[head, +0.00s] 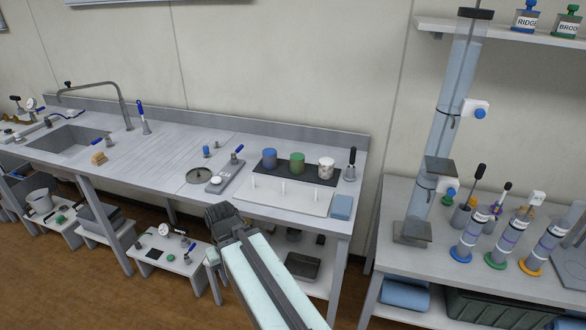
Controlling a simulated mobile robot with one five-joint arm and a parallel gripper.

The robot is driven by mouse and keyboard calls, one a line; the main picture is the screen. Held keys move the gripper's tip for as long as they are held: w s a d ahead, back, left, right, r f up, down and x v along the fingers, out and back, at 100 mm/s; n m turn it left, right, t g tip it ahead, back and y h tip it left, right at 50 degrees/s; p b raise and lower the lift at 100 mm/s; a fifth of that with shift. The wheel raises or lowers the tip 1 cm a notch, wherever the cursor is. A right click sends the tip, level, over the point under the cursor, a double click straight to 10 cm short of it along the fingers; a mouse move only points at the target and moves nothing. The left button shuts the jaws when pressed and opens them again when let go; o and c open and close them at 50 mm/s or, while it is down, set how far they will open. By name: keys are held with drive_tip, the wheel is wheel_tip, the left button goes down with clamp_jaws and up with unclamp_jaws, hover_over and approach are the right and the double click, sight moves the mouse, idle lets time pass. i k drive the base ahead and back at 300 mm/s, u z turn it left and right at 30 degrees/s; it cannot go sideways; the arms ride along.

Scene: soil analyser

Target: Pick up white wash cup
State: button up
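A white cup (326,168) with dark specks stands upright at the right end of a dark mat (263,175) on the bench. A green cup (297,163) and a blue cup (269,158) stand in a row to its left. My gripper (222,215) shows dark at the end of my pale arm, in front of the bench edge, to the left of and lower in the picture than the white cup. It is apart from the cup. Its fingertips are too small and dark to tell whether they are open.
A white rack with upright pegs (284,198) lies in front of the mat, with a blue sponge-like block (341,206) beside it. A dark-handled tool (350,164) stands just right of the white cup. A grey scale (225,176) sits left.

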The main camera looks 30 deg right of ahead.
sight(326, 166)
drive_tip(key=u, duration=0.15)
drive_tip(key=i, duration=1)
drive_tip(key=z, duration=0.1)
